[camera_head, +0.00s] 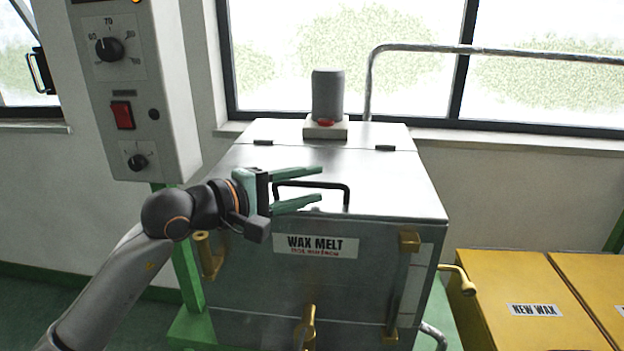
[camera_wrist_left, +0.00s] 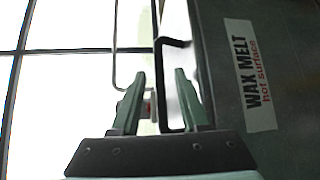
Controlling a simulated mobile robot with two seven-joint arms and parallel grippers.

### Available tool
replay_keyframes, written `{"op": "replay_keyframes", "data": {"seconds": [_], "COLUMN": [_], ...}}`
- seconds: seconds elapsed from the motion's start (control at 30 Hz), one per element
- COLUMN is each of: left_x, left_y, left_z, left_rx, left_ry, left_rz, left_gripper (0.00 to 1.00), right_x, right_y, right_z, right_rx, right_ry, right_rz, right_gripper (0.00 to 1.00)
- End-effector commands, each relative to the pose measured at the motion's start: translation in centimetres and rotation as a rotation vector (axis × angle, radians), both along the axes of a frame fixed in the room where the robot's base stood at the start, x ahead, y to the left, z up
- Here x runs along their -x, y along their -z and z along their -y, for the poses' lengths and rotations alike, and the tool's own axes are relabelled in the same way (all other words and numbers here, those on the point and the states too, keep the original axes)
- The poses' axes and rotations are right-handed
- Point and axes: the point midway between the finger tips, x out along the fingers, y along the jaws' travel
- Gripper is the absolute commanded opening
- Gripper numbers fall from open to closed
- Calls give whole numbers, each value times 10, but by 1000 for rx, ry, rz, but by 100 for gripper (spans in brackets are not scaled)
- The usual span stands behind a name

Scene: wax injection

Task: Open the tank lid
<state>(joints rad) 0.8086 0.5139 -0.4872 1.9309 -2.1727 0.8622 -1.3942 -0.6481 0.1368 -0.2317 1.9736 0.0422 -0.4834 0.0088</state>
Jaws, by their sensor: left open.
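The wax melt tank (camera_head: 270,270) stands in the middle of the head view, with a "WAX MELT hot surface" label on its front. Its metal lid (camera_head: 395,185) lies flat and closed, with hinges at the back. A black bar handle (camera_head: 345,186) rises near the lid's front edge. My left gripper (camera_head: 321,184) is open at the handle, its green fingers pointing right. In the left wrist view the handle (camera_wrist_left: 175,130) shows between the open fingers (camera_wrist_left: 160,85); contact cannot be told. The tank label (camera_wrist_left: 247,75) shows there too. My right gripper is not in view.
A grey motor-like cylinder (camera_head: 327,95) stands behind the lid. A control box (camera_head: 135,85) with dials and a red switch is at the left. Yellow "NEW WAX" bins (camera_head: 500,275) stand at the right. A metal pipe (camera_head: 480,50) runs along the windows.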

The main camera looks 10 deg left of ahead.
Motion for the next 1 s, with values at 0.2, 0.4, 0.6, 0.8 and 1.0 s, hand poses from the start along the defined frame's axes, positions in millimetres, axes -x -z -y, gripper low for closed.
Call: {"op": "replay_keyframes", "data": {"seconds": [0.2, 0.4, 0.6, 0.8, 1.0], "left_x": [-8, -8, -7, -7, -7], "left_y": [1, 2, 2, 2, 2], "left_z": [8, 8, 8, 8, 8], "left_rx": [1, 1, 1, 0, 1], "left_ry": [0, 0, 0, 0, 0], "left_rz": [1, 1, 1, 0, -1], "left_gripper": [45, 45, 24, 2, 0], "right_x": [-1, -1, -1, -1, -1], "right_y": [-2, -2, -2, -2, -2], "right_z": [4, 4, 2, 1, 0], "right_rx": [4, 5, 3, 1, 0], "right_ry": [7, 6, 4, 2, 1], "right_rz": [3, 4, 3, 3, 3], "right_gripper": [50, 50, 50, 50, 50]}}
